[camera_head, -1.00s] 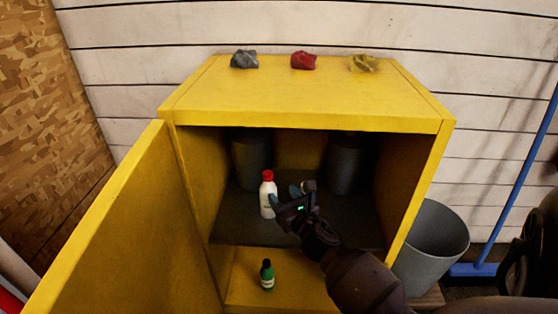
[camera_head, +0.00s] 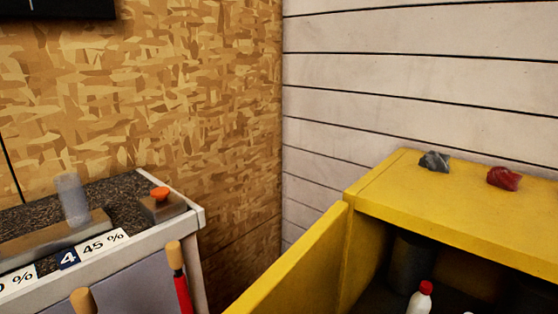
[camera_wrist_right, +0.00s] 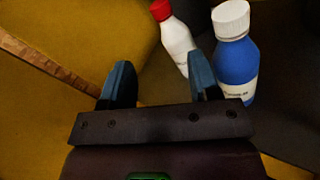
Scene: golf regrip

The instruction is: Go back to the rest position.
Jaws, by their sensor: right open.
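My right gripper (camera_wrist_right: 160,88) is in the right wrist view, with its two blue fingers apart and nothing seen between their tips. A white bottle with a red cap (camera_wrist_right: 177,42) stands just beyond the right-hand finger, which overlaps its lower part. Whether they touch I cannot tell. A blue bottle with a white cap (camera_wrist_right: 235,65) stands to the right of that finger. In the head view the white bottle (camera_head: 418,302) shows at the bottom edge, inside the open yellow cabinet (camera_head: 450,220). Neither gripper shows in the head view.
The cabinet's open door (camera_head: 300,265) sticks out toward me. A grey crumpled cloth (camera_head: 434,161) and a red one (camera_head: 503,178) lie on its top. At left stands a bench (camera_head: 195,215) with an orange-red button (camera_head: 160,193) and a clear cylinder (camera_head: 72,198).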

